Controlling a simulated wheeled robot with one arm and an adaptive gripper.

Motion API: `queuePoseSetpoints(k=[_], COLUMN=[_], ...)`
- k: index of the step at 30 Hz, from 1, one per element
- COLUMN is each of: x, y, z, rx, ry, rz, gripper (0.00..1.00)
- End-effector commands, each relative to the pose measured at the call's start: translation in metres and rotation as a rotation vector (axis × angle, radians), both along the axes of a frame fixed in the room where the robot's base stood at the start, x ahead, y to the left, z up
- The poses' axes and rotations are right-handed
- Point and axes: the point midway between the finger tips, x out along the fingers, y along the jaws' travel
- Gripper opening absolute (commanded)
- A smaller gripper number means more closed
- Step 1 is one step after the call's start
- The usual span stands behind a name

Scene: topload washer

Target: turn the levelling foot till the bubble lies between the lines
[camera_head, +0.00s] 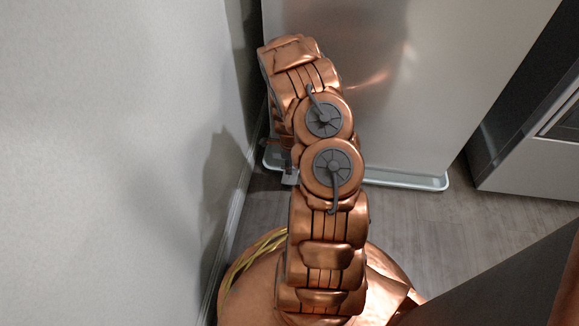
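The washer (430,90) shows as a smooth silver-grey panel behind my arm, with its lower edge at a pale tray (415,180) on the floor. My copper arm reaches forward and bends down in front of the washer's left side. A small part of my gripper (285,166) shows low at the left end of the tray, close to the wall. The arm covers most of it, so I cannot tell whether it is open, shut or touching anything. I cannot make out the levelling foot, and no bubble or lines can be seen.
A plain pale wall (110,150) with a baseboard (235,215) runs close along the left of my arm. Another grey appliance (530,150) stands at the right, past a narrow gap. Wooden floor (420,220) is clear in front of the tray.

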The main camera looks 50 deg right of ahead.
Motion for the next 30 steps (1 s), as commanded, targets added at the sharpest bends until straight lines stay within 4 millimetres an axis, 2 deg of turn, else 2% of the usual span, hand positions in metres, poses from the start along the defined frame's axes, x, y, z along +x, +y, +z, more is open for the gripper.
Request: queuePoseSetpoints(k=[4, 13, 30], x=[-0.0001, -0.0004, -0.0007], y=[0.0001, 0.0004, 0.0011], z=[0.0006, 0.0004, 0.0018], rx=[0.000, 0.001, 0.002], ry=[0.000, 0.001, 0.002], rz=[0.000, 0.000, 0.043], gripper=[0.31, 0.00, 0.00])
